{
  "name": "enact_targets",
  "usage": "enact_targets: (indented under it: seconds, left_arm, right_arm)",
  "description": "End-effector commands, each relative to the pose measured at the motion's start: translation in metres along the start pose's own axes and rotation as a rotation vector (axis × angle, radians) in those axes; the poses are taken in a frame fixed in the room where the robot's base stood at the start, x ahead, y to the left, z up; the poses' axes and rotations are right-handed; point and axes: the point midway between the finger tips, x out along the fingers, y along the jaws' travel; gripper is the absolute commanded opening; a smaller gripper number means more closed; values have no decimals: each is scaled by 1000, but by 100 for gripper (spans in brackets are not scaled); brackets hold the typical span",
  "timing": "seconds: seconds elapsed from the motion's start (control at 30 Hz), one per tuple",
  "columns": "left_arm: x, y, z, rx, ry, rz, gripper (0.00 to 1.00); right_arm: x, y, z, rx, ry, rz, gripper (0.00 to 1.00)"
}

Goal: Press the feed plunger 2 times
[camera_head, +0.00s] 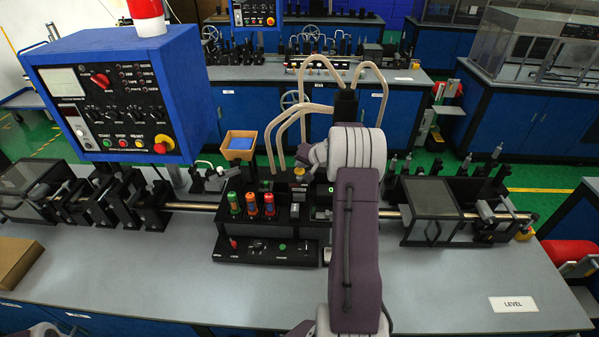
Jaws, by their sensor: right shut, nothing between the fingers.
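A small yellow-topped knob (299,172), which looks like the feed plunger, stands on the black tape fixture (285,222) at the middle of the bench. My right arm reaches up the middle of the picture and its wrist bends left. My right gripper (303,159) is shut and empty, close above the yellow-topped knob. I cannot tell whether it touches the knob or whether the knob is pressed down. The arm hides the right part of the fixture. My left gripper is out of view.
Green, orange and red capped cylinders (251,204) stand left of the knob. A low switch panel (267,249) lies in front. A blue control box (118,95) rises at left, and a clear-covered box (433,212) stands at right. The front right bench is clear beside a LEVEL label (513,304).

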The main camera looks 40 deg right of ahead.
Motion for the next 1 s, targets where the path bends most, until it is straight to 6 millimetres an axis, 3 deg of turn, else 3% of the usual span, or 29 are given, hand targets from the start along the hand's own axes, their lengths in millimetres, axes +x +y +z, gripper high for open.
enact_targets:
  seconds: [1.0]
  left_arm:
    - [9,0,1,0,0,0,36]
  right_arm:
    - [4,3,3,0,0,0,0]
